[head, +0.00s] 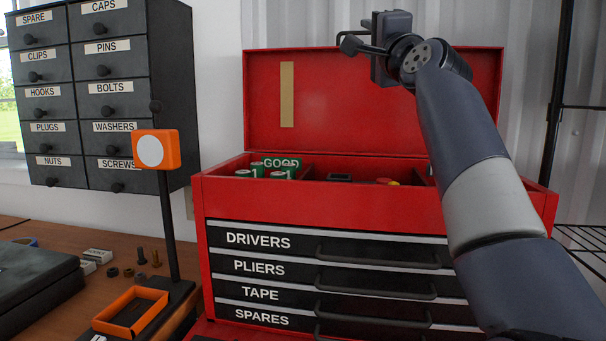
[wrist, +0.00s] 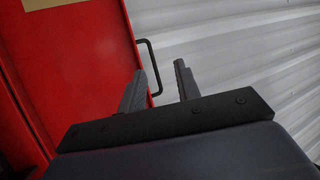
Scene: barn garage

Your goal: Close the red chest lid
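The red chest (head: 330,205) stands on the bench with its lid (head: 350,110) raised nearly upright behind the open top. A tan strip (head: 287,95) is on the lid's inner face. My gripper (head: 375,45) is at the lid's top edge, right of its middle; its fingers are hard to make out in the head view. In the wrist view, my gripper (wrist: 160,67) has its two fingers apart with nothing gripped between them. The lid (wrist: 85,60) fills the left side there, and a dark handle (wrist: 153,65) on its edge shows just beyond the left finger. I cannot tell whether they touch.
Green cans (head: 280,168) and small items sit inside the chest, below the rim. A label cabinet (head: 105,95), an orange button post (head: 156,150) and an orange tray (head: 130,312) stand to the left. A black wire rack (head: 560,110) is at right.

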